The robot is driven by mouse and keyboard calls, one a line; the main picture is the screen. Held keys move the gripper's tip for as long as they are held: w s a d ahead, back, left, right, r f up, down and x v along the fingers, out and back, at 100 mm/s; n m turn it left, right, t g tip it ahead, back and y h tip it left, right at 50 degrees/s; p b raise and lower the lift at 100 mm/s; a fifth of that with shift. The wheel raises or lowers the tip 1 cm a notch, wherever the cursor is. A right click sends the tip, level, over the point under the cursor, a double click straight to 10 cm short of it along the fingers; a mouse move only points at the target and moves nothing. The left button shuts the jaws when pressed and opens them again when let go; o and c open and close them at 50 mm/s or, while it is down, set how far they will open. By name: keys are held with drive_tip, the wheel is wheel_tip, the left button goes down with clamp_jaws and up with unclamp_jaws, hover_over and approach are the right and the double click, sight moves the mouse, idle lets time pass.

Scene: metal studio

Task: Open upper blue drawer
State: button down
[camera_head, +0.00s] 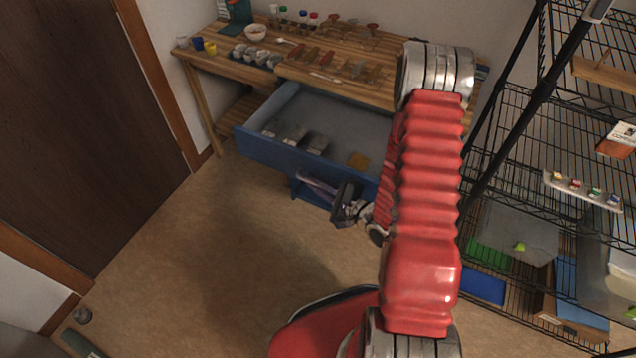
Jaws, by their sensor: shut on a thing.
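The upper blue drawer (268,152) is pulled out from under the wooden workbench, and its inside shows. The handle itself is too small and covered to make out. My red arm hides the drawer's right end.
The wooden workbench (215,70) holds cups, bowls, bottles and tools. A black wire shelf rack (510,140) with bins stands close on the right. A dark door (80,120) is on the left. The floor (190,250) in front of the drawer's left side is clear.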

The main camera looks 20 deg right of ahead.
drive_tip(key=c, duration=2.2)
unclamp_jaws()
drive_tip(key=shift+s+f, duration=0.15)
drive_tip(key=shift+f, duration=0.05)
drive_tip(key=shift+o, duration=0.4)
drive_tip(key=shift+r, duration=0.1)
drive_tip(key=shift+d, duration=0.1)
drive_tip(key=v, duration=1.3)
drive_tip(key=shift+s, duration=0.25)
drive_tip(key=shift+r, duration=0.1)
